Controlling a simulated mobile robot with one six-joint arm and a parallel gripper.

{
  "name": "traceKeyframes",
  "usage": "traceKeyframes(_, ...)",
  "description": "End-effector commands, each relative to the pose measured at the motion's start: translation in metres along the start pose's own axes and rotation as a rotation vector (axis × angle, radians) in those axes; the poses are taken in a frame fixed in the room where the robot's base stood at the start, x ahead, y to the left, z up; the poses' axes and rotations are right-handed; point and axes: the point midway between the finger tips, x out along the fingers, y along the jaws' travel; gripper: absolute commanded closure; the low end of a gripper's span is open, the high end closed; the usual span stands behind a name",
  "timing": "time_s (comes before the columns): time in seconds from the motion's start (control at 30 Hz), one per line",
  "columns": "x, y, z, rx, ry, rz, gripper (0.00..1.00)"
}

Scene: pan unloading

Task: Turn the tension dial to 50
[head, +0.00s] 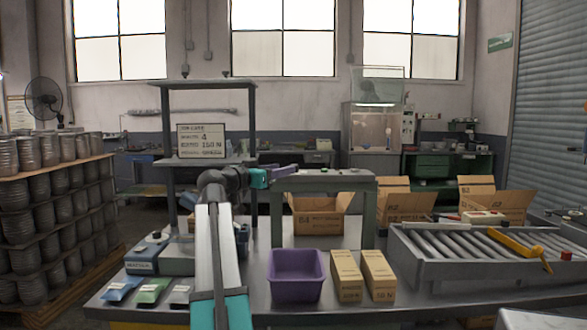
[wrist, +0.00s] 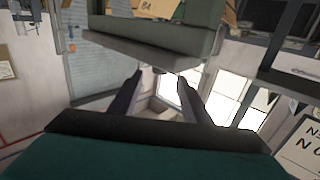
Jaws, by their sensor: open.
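My gripper (head: 288,171) is at the end of my raised arm, at the left end of a grey-green bench-like unit (head: 330,184). In the wrist view its two dark fingers (wrist: 159,80) stand apart with nothing between them. The unit's grey-green body (wrist: 155,40) shows just beyond the fingertips; I cannot tell whether they touch it. Small knobs or buttons (head: 353,170) show on the unit's top in the head view. I cannot make out which is the tension dial, or any scale or setting.
On the grey table (head: 340,314) are a purple bin (head: 296,278), two upright cartons (head: 347,277) and small packets (head: 153,291). A blue-grey device (head: 147,252) is at left, a roller conveyor (head: 430,279) at right. A dark frame (head: 252,120) rises close to my arm.

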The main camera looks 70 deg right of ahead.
Motion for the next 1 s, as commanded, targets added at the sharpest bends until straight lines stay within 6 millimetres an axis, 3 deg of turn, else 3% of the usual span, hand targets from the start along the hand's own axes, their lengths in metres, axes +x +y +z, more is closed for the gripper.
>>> traceKeyframes(0.2, 0.034, -0.001, 0.0, -0.001, -0.001, 0.002, 0.57)
traceKeyframes(0.5, 0.066, -0.001, 0.0, 0.0, -0.002, 0.001, 0.57)
traceKeyframes(0.93, 0.072, -0.001, 0.001, 0.0, -0.001, -0.001, 0.57)
traceKeyframes(1.0, 0.071, -0.001, 0.001, 0.0, -0.001, -0.001, 0.67)
